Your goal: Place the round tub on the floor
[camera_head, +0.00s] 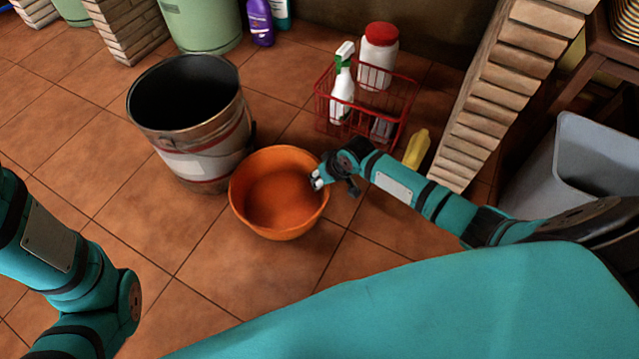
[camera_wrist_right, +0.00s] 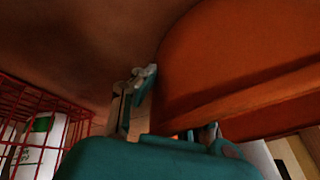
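The round tub (camera_head: 278,200) is a wide orange bowl standing upright, low over or on the tiled floor; I cannot tell whether its base touches. My right gripper (camera_head: 333,180) is at the tub's right rim. In the right wrist view, the orange tub (camera_wrist_right: 245,65) fills the upper right, and the fingers of my right gripper (camera_wrist_right: 172,108) are spread apart close to its rim. The tub partly hides one finger, so contact is unclear. My left arm shows at the left edge, but its gripper is out of view.
A large worn metal bucket (camera_head: 205,150) stands just behind and left of the tub. A red wire basket (camera_head: 405,100) with bottles is behind the gripper, near a brick pillar (camera_head: 505,85) and yellow bottle (camera_head: 417,148). Floor in front and left is clear.

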